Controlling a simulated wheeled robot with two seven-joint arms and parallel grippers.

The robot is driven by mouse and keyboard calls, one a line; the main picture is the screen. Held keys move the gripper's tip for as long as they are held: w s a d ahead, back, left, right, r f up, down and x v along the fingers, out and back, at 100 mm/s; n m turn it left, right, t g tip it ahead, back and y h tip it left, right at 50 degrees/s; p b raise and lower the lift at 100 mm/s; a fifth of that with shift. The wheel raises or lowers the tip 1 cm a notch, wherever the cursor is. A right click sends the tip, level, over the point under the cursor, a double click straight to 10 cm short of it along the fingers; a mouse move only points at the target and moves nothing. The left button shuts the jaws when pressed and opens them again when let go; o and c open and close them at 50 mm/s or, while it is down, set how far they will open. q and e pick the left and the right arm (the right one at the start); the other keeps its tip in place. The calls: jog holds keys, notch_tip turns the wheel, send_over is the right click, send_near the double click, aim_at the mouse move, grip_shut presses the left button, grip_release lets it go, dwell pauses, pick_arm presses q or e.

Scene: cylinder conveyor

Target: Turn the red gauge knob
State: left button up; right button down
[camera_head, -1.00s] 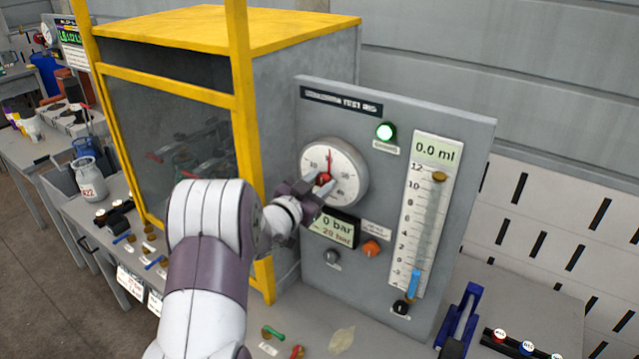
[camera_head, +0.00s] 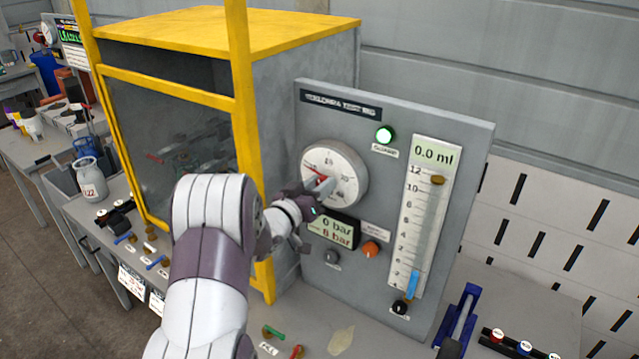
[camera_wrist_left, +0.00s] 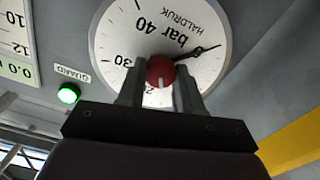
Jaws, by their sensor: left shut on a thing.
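The round white gauge (camera_head: 348,168) is on the grey test panel, and in the left wrist view its dial (camera_wrist_left: 115,45) reads in bar. The red gauge knob (camera_wrist_left: 160,70) sits at the dial's centre, with a pale line on its face. My left gripper (camera_wrist_left: 160,84) has one finger on each side of the knob and is shut on it. In the head view, my left gripper (camera_head: 316,193) reaches the gauge from the lower left and covers much of the knob. The display (camera_head: 332,232) below the gauge reads 0 bar and 8 bar. My right gripper is not in view.
A green lamp (camera_head: 385,134), an orange knob (camera_head: 371,250) and a graduated column (camera_head: 428,215) are on the panel right of the gauge. A yellow-framed cabinet (camera_head: 240,90) stands close on the left. A blue stand (camera_head: 462,315) is at the lower right.

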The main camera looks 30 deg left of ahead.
pick_arm(q)
jog(key=n+p, duration=0.2)
jog(key=n, duration=0.3)
jog(key=shift+a+r+n, duration=0.1)
jog(key=shift+n, duration=0.6)
jog(key=o, duration=1)
jog(key=shift+o, duration=0.2)
jog(key=shift+s, duration=0.1)
jog(key=s+a+b, duration=0.1)
jog(key=s+b, duration=0.3)
jog(key=s, duration=0.8)
jog(key=shift+s, duration=0.3)
